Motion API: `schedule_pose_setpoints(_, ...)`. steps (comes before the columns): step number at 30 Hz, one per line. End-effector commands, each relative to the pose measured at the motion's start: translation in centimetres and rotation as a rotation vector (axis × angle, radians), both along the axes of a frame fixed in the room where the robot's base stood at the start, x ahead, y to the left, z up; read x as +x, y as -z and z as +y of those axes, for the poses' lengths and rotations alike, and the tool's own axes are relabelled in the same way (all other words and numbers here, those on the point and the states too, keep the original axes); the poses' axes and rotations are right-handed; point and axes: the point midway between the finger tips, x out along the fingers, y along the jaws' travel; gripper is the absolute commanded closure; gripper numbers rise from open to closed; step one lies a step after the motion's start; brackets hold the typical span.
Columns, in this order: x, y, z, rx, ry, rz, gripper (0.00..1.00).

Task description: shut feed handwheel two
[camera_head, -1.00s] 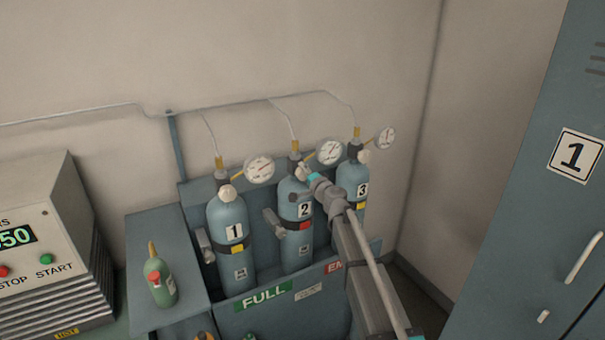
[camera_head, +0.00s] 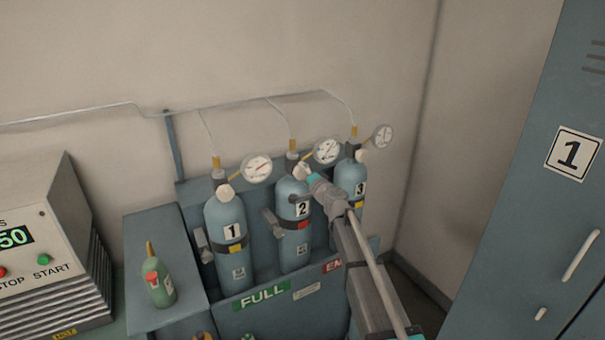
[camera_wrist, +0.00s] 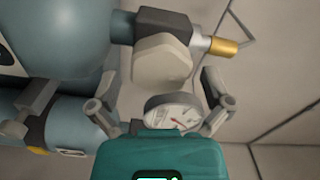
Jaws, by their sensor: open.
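Bottle 2 (camera_head: 294,222) is a light blue cylinder standing upright between bottles 1 and 3. Its pale handwheel (camera_head: 301,171) sits at the valve on its top, partly covered by my gripper (camera_head: 309,177). In the wrist view a cream, many-sided handwheel (camera_wrist: 162,62) shows on a dark valve body with a brass fitting. My gripper (camera_wrist: 160,88) is open, with one finger on each side of the handwheel's near edge. I see no clear contact between fingers and wheel. Whether the wheel is turned open or shut cannot be told.
Bottle 1 (camera_head: 226,235) and bottle 3 (camera_head: 349,180) stand close on either side, with their own handwheels. Round gauges, one of them beside bottle 2 (camera_head: 327,151), and thin pipes crowd the valves. A small green bottle (camera_head: 158,283) stands on the left ledge. A numbered locker (camera_head: 530,200) is at right.

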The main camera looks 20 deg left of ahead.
Motion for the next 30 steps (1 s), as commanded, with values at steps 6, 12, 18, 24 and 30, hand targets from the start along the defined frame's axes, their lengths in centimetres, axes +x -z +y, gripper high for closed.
schedule_pose_setpoints(6,-2.2,0.0,-2.3,0.0,0.0,0.0,0.0)
schedule_pose_setpoints(12,-4.3,0.0,-4.9,0.0,0.002,0.0,0.0)
schedule_pose_setpoints(18,-6.0,0.0,-7.0,-0.001,0.001,0.0,0.0)
schedule_pose_setpoints(24,-6.9,0.0,-8.2,-0.001,0.001,0.0,0.0)
schedule_pose_setpoints(30,-7.0,0.0,-8.4,-0.001,0.001,0.0,0.0)
